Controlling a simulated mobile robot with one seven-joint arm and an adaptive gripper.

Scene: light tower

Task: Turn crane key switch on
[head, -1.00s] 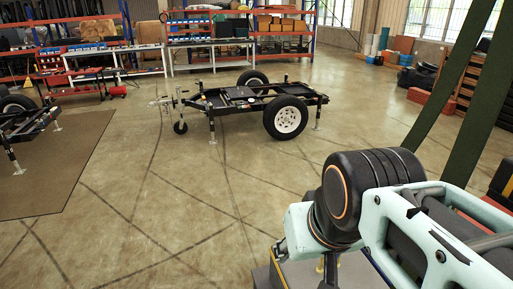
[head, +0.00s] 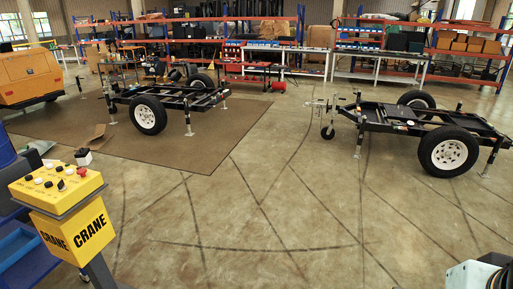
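The yellow crane control box (head: 78,228), with "CRANE" in black on its sides, stands on a dark post at the lower left of the head view. Its sloped top panel (head: 58,186) carries several black, white and red knobs and buttons. Which of them is the key switch is too small to tell. A small part of my arm shows at the lower right edge, well apart from the box. My gripper is not in view.
Two wheeled black trailer frames stand on the floor, one on a brown mat (head: 205,140) and one at right (head: 430,125). An orange machine (head: 28,75) is at far left. Blue shelving (head: 15,250) flanks the box. The middle floor is clear.

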